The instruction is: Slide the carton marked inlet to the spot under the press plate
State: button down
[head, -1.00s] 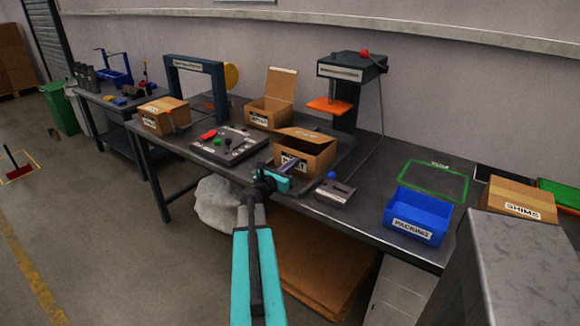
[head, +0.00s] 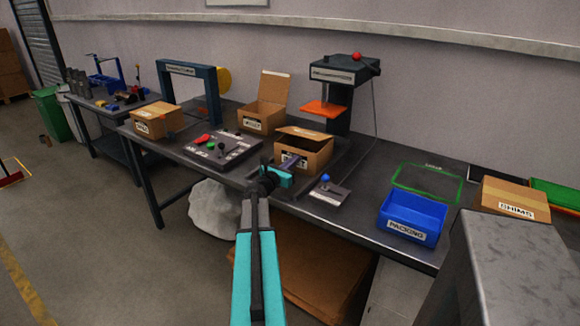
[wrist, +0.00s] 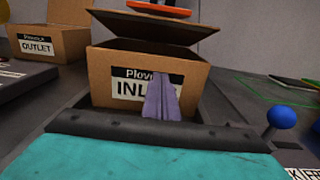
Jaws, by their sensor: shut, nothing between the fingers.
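The inlet carton (head: 306,158) is a brown box with its lid flap tilted partly open, on the bench in front of the press. In the wrist view the carton (wrist: 105,85) faces me squarely, its INLET label partly covered by my fingers. My gripper (head: 289,163) is shut and empty, its purple fingers pointing at the carton's front face. In the wrist view the fingertips (wrist: 162,82) lie against or just short of that face; I cannot tell which. The orange press plate (head: 323,108) hangs raised behind the carton; its edge (wrist: 165,5) shows above the lid.
An open outlet carton (head: 255,122) stands to the left, behind a button panel (head: 224,150). A small block with a blue knob (head: 327,188) is right of my gripper. A blue packing bin (head: 412,212) sits further right. Dark rails flank the inlet carton.

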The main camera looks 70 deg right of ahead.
jog(key=b, duration=0.2)
send_near(314, 144)
jog(key=s+d, duration=0.1)
jog(key=d, duration=0.1)
jog(key=s+d+r, duration=0.2)
jog(key=d, duration=0.1)
jog(key=shift+d, duration=0.35)
jog(key=shift+a, duration=0.2)
jog(key=shift+b+v, duration=0.3)
jog(key=shift+v, duration=2.6)
jog(key=shift+b+v, duration=0.4)
jog(key=shift+v, duration=3.6)
jog(key=shift+w+r, duration=0.1)
